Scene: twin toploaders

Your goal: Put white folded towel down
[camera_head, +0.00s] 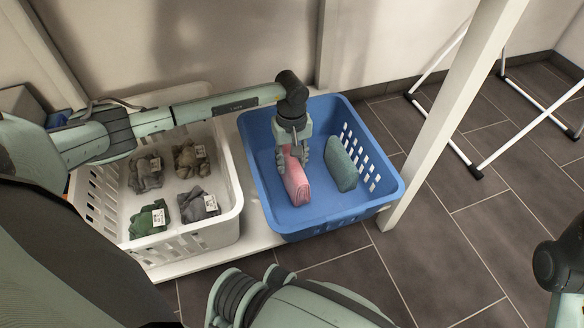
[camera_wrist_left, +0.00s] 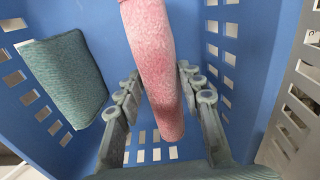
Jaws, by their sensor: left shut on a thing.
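A pink folded towel (camera_head: 296,186) is inside the blue basket (camera_head: 352,207), left of the middle. My left gripper (camera_head: 292,157) reaches down into this basket and is shut on the pink towel. In the left wrist view the pink towel (camera_wrist_left: 155,60) stands between the two fingers (camera_wrist_left: 158,82). I cannot tell whether its underside touches the basket floor. No towel in view looks white. My right gripper is not in view.
A teal folded towel (camera_head: 341,164) stands in the blue basket, right of the pink one, and also shows in the left wrist view (camera_wrist_left: 66,75). A white basket (camera_head: 232,210) with several tagged bundles stands to the left. A white post (camera_head: 440,125) rises at the right.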

